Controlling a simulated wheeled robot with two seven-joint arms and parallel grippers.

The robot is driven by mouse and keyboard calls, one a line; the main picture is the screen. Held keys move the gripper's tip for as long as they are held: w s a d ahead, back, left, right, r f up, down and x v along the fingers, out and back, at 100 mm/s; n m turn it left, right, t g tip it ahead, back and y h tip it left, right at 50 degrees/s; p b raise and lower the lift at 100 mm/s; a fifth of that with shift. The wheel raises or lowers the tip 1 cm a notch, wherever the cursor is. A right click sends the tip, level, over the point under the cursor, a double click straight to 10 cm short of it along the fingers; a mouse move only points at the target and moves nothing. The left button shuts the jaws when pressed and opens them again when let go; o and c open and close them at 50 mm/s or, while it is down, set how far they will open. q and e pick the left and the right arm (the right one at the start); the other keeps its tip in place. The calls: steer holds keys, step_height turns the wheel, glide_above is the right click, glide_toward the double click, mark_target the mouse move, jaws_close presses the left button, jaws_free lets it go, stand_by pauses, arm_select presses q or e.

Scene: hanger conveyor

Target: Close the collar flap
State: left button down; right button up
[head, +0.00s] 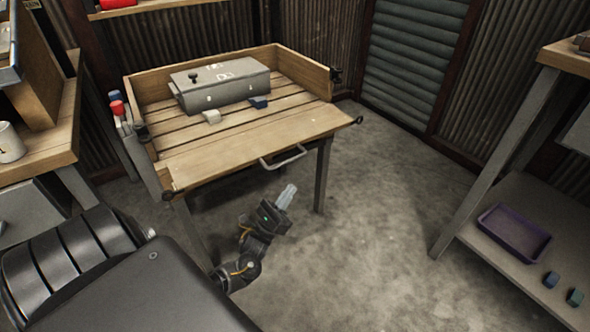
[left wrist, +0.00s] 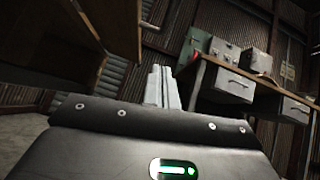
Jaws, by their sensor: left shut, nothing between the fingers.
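The collar flap (head: 250,146) is a smooth wooden board at the front of a low-walled wooden collar (head: 303,70) on a bench. It lies folded down, roughly level, with a metal handle (head: 283,157) at its front edge. My left gripper (head: 287,195) is in front of the bench, lower in the picture than the handle and apart from it. Its pale fingers are shut and empty, pointing up toward the handle. The fingers (left wrist: 161,88) also show in the left wrist view. My right gripper is not in view.
A grey case (head: 222,85), a white block (head: 211,116) and a blue block (head: 259,102) sit on the slats behind the flap. A side bench (head: 40,165) stands left. A shelf with a purple tray (head: 512,232) stands right. The floor between is clear.

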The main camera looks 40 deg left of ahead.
arm_select(q)
steer(key=w+r, duration=0.3)
steer(key=r, duration=0.4)
steer(key=shift+w, duration=0.15)
steer(key=shift+a, duration=0.1)
